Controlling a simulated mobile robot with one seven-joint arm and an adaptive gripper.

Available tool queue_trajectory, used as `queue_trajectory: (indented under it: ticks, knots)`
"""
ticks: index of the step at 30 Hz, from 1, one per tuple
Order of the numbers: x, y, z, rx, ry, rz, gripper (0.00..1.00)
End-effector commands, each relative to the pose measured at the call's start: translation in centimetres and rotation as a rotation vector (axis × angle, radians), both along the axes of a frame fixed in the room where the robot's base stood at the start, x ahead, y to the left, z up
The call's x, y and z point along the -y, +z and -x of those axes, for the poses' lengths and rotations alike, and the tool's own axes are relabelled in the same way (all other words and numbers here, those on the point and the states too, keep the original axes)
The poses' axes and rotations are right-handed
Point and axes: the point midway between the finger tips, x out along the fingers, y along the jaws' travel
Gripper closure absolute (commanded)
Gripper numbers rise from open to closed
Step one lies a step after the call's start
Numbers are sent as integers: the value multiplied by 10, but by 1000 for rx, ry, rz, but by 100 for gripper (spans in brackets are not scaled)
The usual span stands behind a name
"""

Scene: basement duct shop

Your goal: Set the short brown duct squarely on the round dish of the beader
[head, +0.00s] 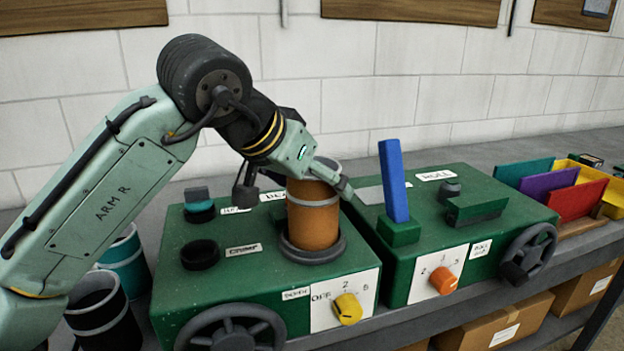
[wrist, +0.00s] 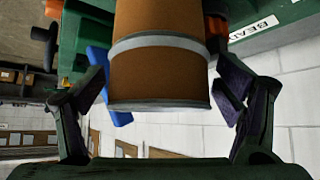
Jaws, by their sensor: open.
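The short brown duct (head: 313,221), with a grey band around its middle, stands upright on the round dark dish (head: 336,251) on top of the green left machine. In the head view its base sits inside the dish's rim. My gripper (head: 298,180) is at the duct's upper part. In the wrist view the brown duct (wrist: 160,65) lies between the two fingers (wrist: 160,95), with a visible gap on each side. The fingers are open. The duct's far base is out of the wrist view.
A second green machine (head: 455,215) with an upright blue bar (head: 393,180) stands close on the right. A black duct (head: 97,305) and a teal duct (head: 125,258) stand at the left. A yellow knob (head: 347,309) and handwheel (head: 232,330) are on the left machine's front.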

Motion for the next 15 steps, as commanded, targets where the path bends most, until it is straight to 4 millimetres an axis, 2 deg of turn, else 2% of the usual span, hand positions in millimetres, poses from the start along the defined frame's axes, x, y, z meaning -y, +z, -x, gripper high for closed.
queue_trajectory:
  ticks: [8,15]
  knots:
    - [-5,10,6,2,1,1,15]
    - [-25,45,35,3,0,2,15]
